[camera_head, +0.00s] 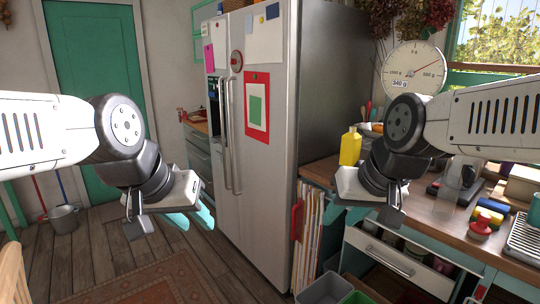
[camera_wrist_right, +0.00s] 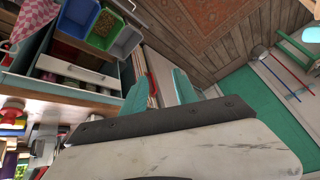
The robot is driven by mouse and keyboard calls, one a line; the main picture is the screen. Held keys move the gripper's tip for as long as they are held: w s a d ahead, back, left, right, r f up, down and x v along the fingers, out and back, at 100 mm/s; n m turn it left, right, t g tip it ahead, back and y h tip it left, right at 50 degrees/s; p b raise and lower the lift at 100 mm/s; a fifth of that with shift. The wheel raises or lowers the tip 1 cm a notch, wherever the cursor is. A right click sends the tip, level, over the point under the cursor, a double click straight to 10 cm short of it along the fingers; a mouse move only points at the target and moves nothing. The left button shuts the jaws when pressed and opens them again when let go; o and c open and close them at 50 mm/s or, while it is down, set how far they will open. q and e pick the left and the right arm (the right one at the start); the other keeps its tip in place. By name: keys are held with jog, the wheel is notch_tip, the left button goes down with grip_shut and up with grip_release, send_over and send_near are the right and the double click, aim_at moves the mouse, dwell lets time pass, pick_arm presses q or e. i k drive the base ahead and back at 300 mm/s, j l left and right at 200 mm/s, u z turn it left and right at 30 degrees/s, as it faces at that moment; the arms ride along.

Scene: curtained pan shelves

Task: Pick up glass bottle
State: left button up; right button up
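A clear, see-through vessel (camera_head: 448,192), which may be the glass bottle, stands on the wooden counter at the right in the head view, partly in front of a dark appliance. Its outline is faint, so I cannot be sure what it is. My right gripper (camera_head: 340,216) hangs left of it, before the counter's front edge, apart from it. In the right wrist view the teal fingers of my right gripper (camera_wrist_right: 160,92) are spread with nothing between them. My left gripper (camera_head: 192,218) is open and empty in front of the fridge, far from the counter.
A yellow bottle (camera_head: 350,147) stands at the counter's back left. A red-knobbed item (camera_head: 481,229), sponges (camera_head: 491,212) and a dish rack (camera_head: 525,240) lie to the right. An open drawer (camera_head: 398,262) juts out below. The fridge (camera_head: 262,190) stands left; floor before it is free.

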aim_at(451, 183)
jog(key=k+l, duration=0.1)
jog(key=l, duration=0.25)
jog(key=k+l+u, duration=0.15)
jog(key=l, duration=0.2)
jog(key=k+l, duration=0.1)
jog(key=l, duration=0.25)
jog(key=k+l+u, duration=0.1)
jog(key=l, duration=0.2)
jog(key=z, duration=1)
